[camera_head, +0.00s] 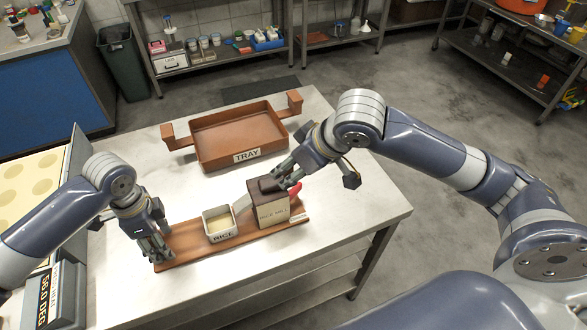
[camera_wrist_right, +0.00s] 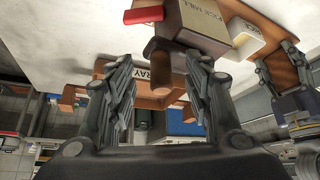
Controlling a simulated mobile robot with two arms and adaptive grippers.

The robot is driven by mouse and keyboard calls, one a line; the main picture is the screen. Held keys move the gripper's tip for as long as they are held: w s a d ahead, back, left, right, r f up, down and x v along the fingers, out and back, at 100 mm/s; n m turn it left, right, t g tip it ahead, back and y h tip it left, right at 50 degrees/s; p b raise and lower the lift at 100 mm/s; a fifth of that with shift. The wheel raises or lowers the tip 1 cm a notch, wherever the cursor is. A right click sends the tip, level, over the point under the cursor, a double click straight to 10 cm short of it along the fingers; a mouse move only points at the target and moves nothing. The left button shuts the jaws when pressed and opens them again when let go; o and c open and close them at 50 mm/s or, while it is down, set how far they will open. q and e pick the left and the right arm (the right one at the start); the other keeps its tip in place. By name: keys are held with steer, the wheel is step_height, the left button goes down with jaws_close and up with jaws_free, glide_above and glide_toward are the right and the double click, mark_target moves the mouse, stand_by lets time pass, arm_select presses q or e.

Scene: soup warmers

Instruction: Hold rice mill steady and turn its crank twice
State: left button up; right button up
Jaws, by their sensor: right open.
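The rice mill (camera_head: 268,213) is a brown box on a long brown base board (camera_head: 190,254) on the steel table. A red part (camera_head: 296,188) sticks out at its right. A white rice box (camera_head: 220,223) stands on the board left of it. My right gripper (camera_head: 284,176) is at the mill's top. In the right wrist view my right gripper (camera_wrist_right: 160,68) is open, with the brown crank handle (camera_wrist_right: 168,80) between its fingers, apparently not clamped. My left gripper (camera_head: 160,252) is at the board's left end, its fingers on either side of the board, seemingly clamped.
A brown tray (camera_head: 205,161) with raised end handles stands behind the mill on the table (camera_head: 340,205). The table's right part is clear. Shelves with containers line the back wall.

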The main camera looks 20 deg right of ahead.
arm_select(q)
steer(key=shift+s+a+f, duration=0.1)
steer(key=shift+s+f, duration=0.1)
steer(key=shift+f, duration=0.15)
arm_select(e)
steer(key=v, duration=1.2)
steer(key=shift+s, duration=0.15)
arm_select(q)
steer(key=o, duration=1.4)
steer(key=shift+r, duration=0.1)
steer(key=shift+o, duration=1.4)
steer(key=shift+w, duration=0.3)
arm_select(e)
steer(key=shift+f, duration=0.1)
arm_select(q)
steer(key=shift+s, duration=0.1)
